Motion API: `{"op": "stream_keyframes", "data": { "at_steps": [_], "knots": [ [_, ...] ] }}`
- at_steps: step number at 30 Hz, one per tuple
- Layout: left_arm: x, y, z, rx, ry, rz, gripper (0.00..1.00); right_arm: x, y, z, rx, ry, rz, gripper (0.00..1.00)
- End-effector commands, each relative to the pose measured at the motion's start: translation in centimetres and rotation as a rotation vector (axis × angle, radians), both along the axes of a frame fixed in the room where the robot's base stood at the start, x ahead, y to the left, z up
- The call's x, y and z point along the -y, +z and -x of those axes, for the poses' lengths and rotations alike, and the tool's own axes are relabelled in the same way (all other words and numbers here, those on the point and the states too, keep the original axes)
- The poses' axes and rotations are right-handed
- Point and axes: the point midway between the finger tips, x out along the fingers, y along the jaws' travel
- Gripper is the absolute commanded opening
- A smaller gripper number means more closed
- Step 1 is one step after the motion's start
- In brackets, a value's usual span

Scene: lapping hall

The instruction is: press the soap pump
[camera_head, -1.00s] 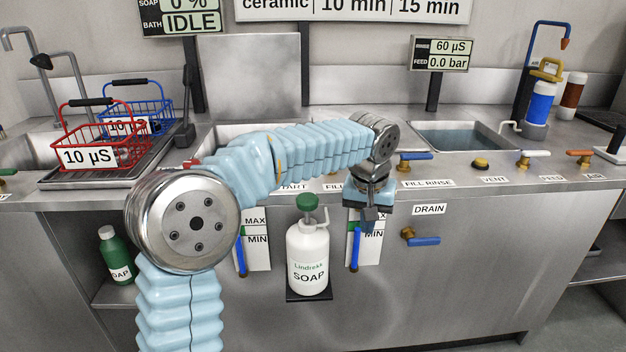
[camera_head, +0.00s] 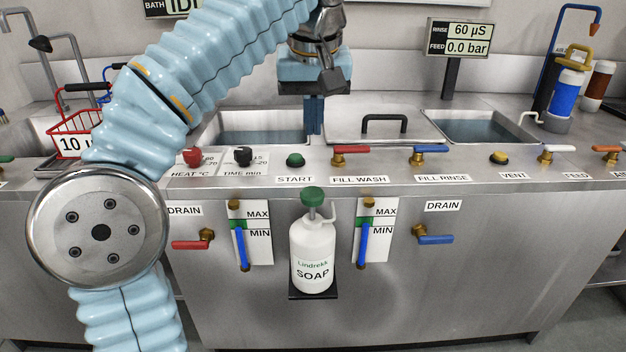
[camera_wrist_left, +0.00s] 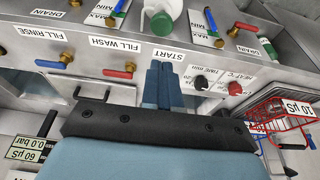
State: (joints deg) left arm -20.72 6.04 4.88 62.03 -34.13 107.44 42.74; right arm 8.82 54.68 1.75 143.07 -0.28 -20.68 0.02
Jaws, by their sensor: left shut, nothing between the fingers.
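The soap bottle (camera_head: 314,258) is white, labelled SOAP, and stands upright on a small dark shelf on the front of the bench. Its green pump head (camera_head: 313,196) sits on top with a white spout to the right. My left gripper (camera_head: 314,130) is shut and empty, pointing down above the bench top, behind and above the pump and apart from it. In the left wrist view the shut fingers (camera_wrist_left: 163,86) show near the START label, with the pump head (camera_wrist_left: 161,24) beyond them at the top. My right gripper is not in view.
Behind the fingers are a water-filled basin (camera_head: 262,128) and a lid with a black handle (camera_head: 384,122). The green START button (camera_head: 295,159) and the red FILL WASH valve (camera_head: 350,152) are close by. Level gauges (camera_head: 375,232) flank the bottle. A red basket (camera_head: 75,130) stands at left.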

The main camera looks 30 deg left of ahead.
Motion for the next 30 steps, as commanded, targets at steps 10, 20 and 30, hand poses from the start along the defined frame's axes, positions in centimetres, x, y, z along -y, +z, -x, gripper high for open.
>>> {"op": "stream_keyframes", "data": {
  "at_steps": [10, 20, 30],
  "knots": [
    [-1.1, -7.1, -1.6, -0.004, 0.002, -0.001, 0.0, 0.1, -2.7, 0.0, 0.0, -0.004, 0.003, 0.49],
    [-1.4, -12.0, -2.2, -0.002, 0.0, 0.0, 0.0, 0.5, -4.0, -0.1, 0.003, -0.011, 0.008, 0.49],
    [-1.3, -12.9, -2.2, -0.001, 0.0, 0.001, 0.0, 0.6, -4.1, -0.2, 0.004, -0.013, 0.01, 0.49]
  ]
}}
